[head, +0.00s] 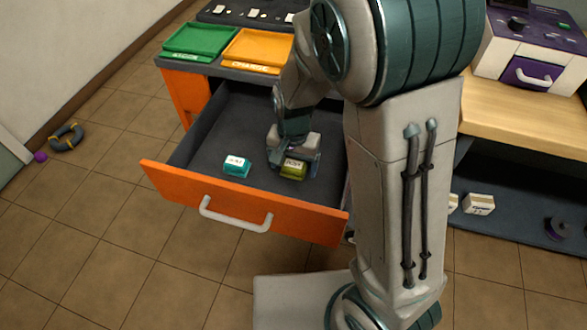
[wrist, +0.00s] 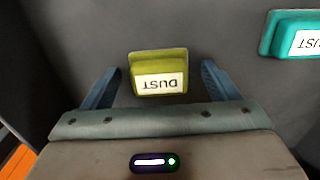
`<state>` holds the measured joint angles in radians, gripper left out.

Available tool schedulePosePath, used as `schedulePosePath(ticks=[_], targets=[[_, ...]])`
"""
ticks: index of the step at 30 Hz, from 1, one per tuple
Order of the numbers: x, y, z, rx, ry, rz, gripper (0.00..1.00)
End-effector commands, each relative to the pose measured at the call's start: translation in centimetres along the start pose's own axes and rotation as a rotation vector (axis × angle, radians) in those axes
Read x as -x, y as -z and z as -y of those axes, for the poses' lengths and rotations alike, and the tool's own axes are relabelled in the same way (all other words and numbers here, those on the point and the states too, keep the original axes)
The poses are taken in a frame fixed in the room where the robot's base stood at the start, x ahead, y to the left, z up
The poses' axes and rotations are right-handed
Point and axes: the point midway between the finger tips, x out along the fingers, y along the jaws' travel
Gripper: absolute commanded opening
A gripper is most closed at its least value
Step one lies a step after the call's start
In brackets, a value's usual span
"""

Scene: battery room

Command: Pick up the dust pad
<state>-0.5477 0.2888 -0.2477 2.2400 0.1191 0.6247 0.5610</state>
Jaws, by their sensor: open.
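The dust pad (wrist: 159,73) is an olive-yellow block with a white label reading DUST, upside down in the wrist view. It lies on the floor of the open drawer, and in the head view the dust pad (head: 293,170) is partly covered by my gripper. My gripper (wrist: 161,68) is open, with its blue fingers on either side of the pad and a gap at each side. In the head view my gripper (head: 296,157) points down into the drawer over the pad. Whether the fingertips reach the drawer floor is hard to tell.
A teal pad (head: 236,165) lies to the left in the drawer; its label is cut off in the wrist view (wrist: 296,36). The drawer (head: 240,208) has an orange front. Green (head: 199,41) and orange (head: 258,48) trays sit above.

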Motion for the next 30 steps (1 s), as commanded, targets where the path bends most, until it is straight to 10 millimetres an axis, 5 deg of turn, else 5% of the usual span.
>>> schedulePosePath(ticks=[7, 12, 23, 30], targets=[[-0.1, 0.0, 0.0, 0.0, 0.001, 0.0, 0.79], [-0.1, 0.0, 0.0, 0.0, 0.001, 0.0, 0.34], [0.2, 0.0, 0.0, -0.001, 0.001, -0.001, 0.34], [3.0, 0.1, 0.0, 0.0, 0.003, -0.002, 0.34]])
